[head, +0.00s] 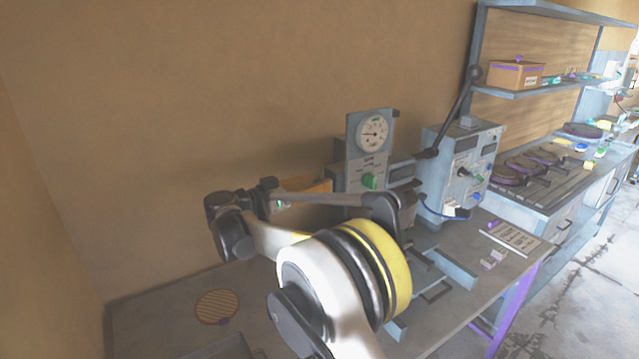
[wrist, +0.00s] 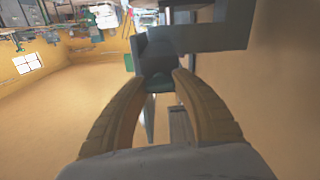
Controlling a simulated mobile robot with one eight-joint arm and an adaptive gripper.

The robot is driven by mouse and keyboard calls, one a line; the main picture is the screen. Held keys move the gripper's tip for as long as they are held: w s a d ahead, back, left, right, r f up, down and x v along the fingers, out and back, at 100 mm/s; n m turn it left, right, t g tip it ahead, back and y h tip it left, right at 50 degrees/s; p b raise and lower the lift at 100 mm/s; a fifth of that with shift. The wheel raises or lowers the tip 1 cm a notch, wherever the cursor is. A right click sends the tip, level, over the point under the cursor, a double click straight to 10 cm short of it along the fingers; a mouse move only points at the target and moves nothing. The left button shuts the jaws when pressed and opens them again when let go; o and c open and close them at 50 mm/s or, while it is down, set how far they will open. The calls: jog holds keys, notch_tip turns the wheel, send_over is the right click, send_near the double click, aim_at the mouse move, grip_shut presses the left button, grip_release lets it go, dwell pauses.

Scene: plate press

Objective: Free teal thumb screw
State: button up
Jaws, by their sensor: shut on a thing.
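In the wrist view the two curved tan fingers of my gripper (wrist: 160,82) close in on a small dark teal piece, which looks like the teal thumb screw (wrist: 158,84). My gripper is shut on it. The screw sits against a dark grey block (wrist: 157,52) below a larger grey bracket (wrist: 205,38). The fingertips cover part of the screw, so its thread cannot be seen. In the head view my arm crosses in front of the bench and hides much of this area, and I cannot make out the fingertips there.
A gauge panel (head: 373,134) with a green knob (head: 370,181) and a grey control box (head: 462,165) stand on the bench. The wall behind is bare.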

jog(key=n, duration=0.4)
jog(key=shift+p, duration=0.3)
jog(key=n, duration=0.4)
jog(key=shift+n, duration=0.4)
jog(key=n, duration=0.4)
jog(key=shift+n+p, duration=0.3)
jog(key=shift+p, duration=0.1)
jog(key=n, duration=1.2)
jog(key=shift+n, duration=0.3)
jog(key=n, duration=0.4)
jog(key=shift+n+p, duration=0.3)
jog(key=shift+n, duration=1.9)
